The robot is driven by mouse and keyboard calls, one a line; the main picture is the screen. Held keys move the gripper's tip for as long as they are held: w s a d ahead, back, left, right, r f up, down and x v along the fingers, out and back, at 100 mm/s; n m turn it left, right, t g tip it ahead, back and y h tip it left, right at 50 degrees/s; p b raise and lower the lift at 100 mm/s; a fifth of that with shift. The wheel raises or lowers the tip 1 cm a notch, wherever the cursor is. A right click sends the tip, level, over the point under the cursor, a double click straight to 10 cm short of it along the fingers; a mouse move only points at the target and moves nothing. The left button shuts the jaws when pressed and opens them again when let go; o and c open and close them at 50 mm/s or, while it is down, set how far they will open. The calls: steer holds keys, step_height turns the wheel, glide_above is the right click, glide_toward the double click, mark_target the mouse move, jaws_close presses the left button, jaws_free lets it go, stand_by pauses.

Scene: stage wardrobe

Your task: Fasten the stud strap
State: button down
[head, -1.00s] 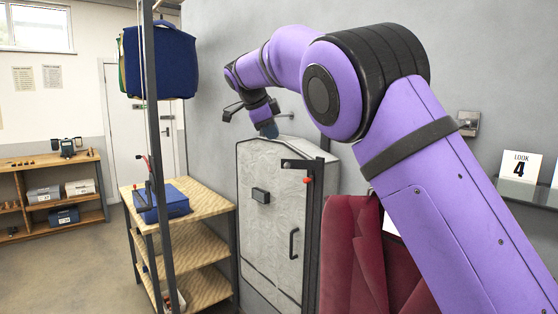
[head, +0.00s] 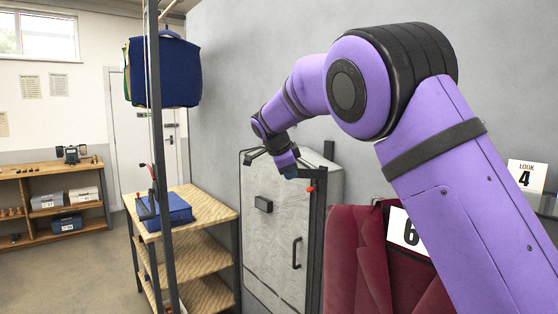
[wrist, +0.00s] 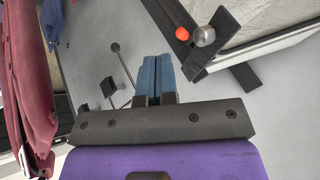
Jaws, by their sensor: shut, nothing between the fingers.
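My gripper (head: 289,171) is shut and empty, its blue fingertips together in the wrist view (wrist: 155,75). It hangs at the top right of a grey padded case (head: 273,225), just left of a small orange ball (head: 310,189) on a dark upright bar. In the wrist view the orange ball (wrist: 182,33) and a round metal stud (wrist: 204,36) sit right of the fingertips, apart from them. A dark flat piece (wrist: 227,22) lies beside the stud; I cannot tell whether it is the strap. The strap is not clearly recognisable in the head view.
Maroon garments (head: 350,255) with a number card (head: 406,232) hang right of the case. A shelf unit (head: 205,250) with a blue box (head: 170,210) stands left of it. A dark post (head: 158,120) crosses the head view. The grey wall is close behind.

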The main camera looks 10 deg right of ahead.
steer(key=shift+w+f, duration=0.15)
steer(key=shift+w, duration=0.85)
steer(key=shift+w+f, duration=0.15)
steer(key=shift+w, duration=0.8)
steer(key=shift+w, duration=0.1)
